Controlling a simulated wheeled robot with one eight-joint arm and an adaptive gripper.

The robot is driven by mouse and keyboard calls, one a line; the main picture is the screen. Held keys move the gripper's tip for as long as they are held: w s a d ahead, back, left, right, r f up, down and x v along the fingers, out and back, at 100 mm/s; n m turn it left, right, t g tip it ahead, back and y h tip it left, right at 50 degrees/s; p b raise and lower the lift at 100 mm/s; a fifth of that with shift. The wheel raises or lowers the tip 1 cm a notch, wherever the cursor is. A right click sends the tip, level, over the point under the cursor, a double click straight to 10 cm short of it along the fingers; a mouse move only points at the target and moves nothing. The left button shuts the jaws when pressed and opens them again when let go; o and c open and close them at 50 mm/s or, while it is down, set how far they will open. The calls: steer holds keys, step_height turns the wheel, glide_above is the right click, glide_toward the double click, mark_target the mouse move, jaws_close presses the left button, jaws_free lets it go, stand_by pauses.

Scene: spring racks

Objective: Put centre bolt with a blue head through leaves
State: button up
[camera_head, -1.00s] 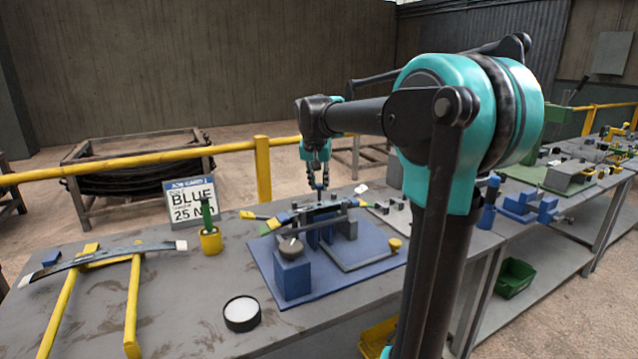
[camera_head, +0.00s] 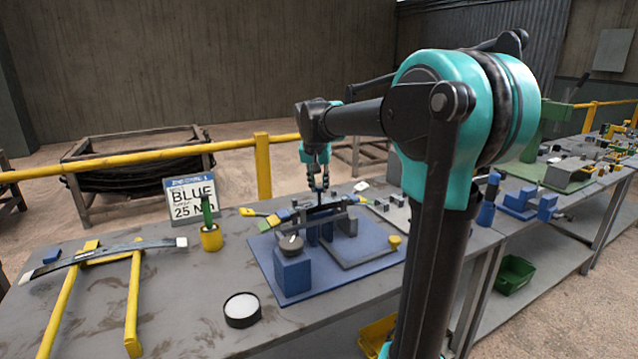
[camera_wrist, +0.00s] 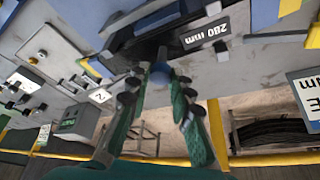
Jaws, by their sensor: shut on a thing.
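My gripper (camera_head: 318,187) points down over the dark stack of leaves (camera_head: 336,217), which rests on the blue fixture (camera_head: 292,273) on the bench. In the wrist view my gripper (camera_wrist: 160,78) is shut on the blue head of the centre bolt (camera_wrist: 160,71). A dark shank seems to run from the head toward the leaves (camera_wrist: 127,57). The bolt is too small to make out in the head view. Whether its tip is in the hole of the leaves cannot be told.
A job card (camera_head: 193,199) reads BLUE and 25 Nm. A yellow pot (camera_head: 211,238) with a green-handled tool, a round dark tin (camera_head: 242,310) and a long leaf (camera_head: 100,257) on yellow supports are to the left. A yellow rail (camera_head: 263,167) runs behind the bench.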

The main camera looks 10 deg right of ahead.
steer(key=shift+f, duration=0.25)
steer(key=o, duration=1)
steer(key=shift+o, duration=0.5)
steer(key=o, duration=0.4)
steer(key=shift+r, duration=0.1)
steer(key=shift+r, duration=3.4)
steer(key=shift+s, duration=0.15)
